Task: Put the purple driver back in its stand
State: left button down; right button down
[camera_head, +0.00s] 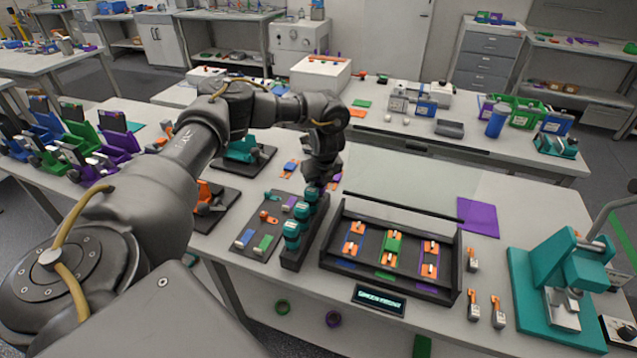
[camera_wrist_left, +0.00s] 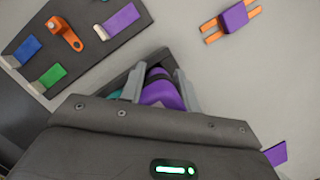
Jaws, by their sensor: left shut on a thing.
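My left gripper (camera_head: 322,183) is over the far end of the dark driver stand (camera_head: 292,258). In the left wrist view, its two fingers (camera_wrist_left: 160,90) are shut on the purple driver (camera_wrist_left: 162,94). The driver's lower part is hidden by the gripper body, and I cannot tell whether it is seated in the stand. The stand's dark end (camera_wrist_left: 162,58) shows just beyond the fingers. Teal drivers (camera_head: 292,232) stand upright in a row in the stand. My right gripper is not in view.
Left of the stand lies a dark board (camera_head: 262,222) with coloured pieces. Right of it is a black tray (camera_head: 343,268) with orange-tabbed parts. A purple mat (camera_head: 478,217) and a teal press (camera_head: 560,280) are farther right.

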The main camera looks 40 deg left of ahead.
pick_arm(q)
jog(key=shift+f, duration=0.2)
jog(key=shift+f, duration=0.4)
jog(key=c, duration=1)
grip_release()
jog(key=shift+c, duration=0.2)
jog(key=shift+r, duration=0.15)
jog(key=shift+w+r, duration=0.1)
jog(key=shift+r, duration=0.35)
jog(key=shift+d+r, duration=0.1)
jog(key=shift+r, duration=0.25)
jog(key=b+v, duration=0.1)
jog(key=v, duration=1)
jog(key=shift+r, duration=0.2)
